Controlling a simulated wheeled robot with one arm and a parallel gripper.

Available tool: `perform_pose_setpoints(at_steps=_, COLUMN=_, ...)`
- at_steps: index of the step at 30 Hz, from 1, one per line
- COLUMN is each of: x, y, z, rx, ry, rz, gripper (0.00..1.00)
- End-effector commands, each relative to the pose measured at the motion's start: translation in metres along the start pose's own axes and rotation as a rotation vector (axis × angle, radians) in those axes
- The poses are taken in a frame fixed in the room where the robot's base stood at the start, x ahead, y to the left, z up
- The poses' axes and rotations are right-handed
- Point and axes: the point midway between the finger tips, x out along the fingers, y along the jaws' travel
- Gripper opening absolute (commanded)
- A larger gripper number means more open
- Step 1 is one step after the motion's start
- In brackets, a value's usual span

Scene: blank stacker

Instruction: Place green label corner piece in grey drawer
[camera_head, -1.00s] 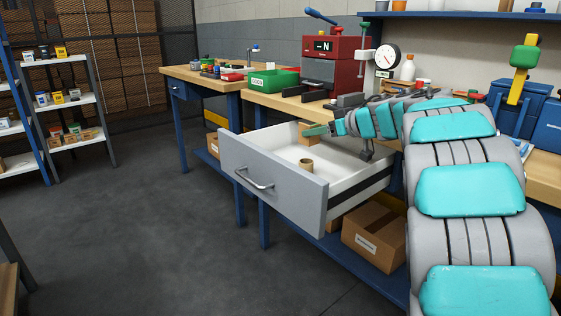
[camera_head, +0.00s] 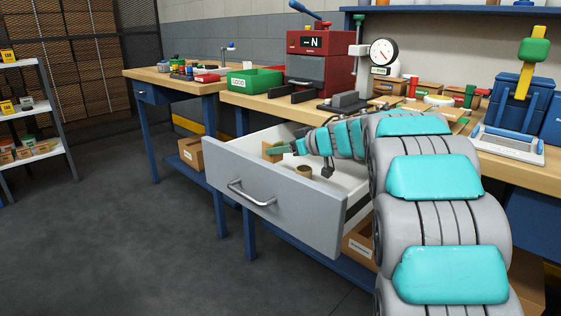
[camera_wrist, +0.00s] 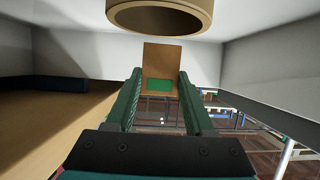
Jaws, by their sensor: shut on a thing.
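The grey drawer (camera_head: 275,197) is pulled open under the bench, with a white inside. My gripper (camera_head: 284,149) is inside its opening, near the far left end. It is shut on a brown corner piece (camera_head: 269,152). In the wrist view, the green fingers of my gripper (camera_wrist: 160,80) are on both sides of the corner piece (camera_wrist: 163,58), and its green label (camera_wrist: 158,85) shows between them. I cannot tell whether the piece touches the drawer floor.
A green bin (camera_head: 258,80), red press (camera_head: 318,58) and dial gauge (camera_head: 384,52) stand on the bench. The drawer's near part looks clear.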

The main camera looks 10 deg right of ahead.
Motion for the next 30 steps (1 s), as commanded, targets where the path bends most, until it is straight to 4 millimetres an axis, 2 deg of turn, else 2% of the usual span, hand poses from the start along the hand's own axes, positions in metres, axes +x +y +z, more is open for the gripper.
perform_pose_setpoints(at_steps=3, x=0.008, y=-0.001, z=0.018, rx=0.002, ry=0.001, rz=-0.004, gripper=0.02)
perform_pose_setpoints(at_steps=6, x=0.011, y=-0.001, z=0.025, rx=-0.001, ry=0.0, rz=-0.001, gripper=0.02)
perform_pose_setpoints(at_steps=19, x=0.012, y=0.0, z=0.029, rx=-0.001, ry=-0.001, rz=0.0, gripper=0.02)
perform_pose_setpoints(at_steps=20, x=0.012, y=0.0, z=0.029, rx=-0.002, ry=-0.001, rz=0.0, gripper=0.54)
perform_pose_setpoints(at_steps=27, x=0.012, y=0.0, z=0.029, rx=-0.002, ry=-0.001, rz=0.0, gripper=0.81)
perform_pose_setpoints(at_steps=30, x=0.013, y=0.0, z=0.029, rx=-0.001, ry=-0.001, rz=0.0, gripper=0.83)
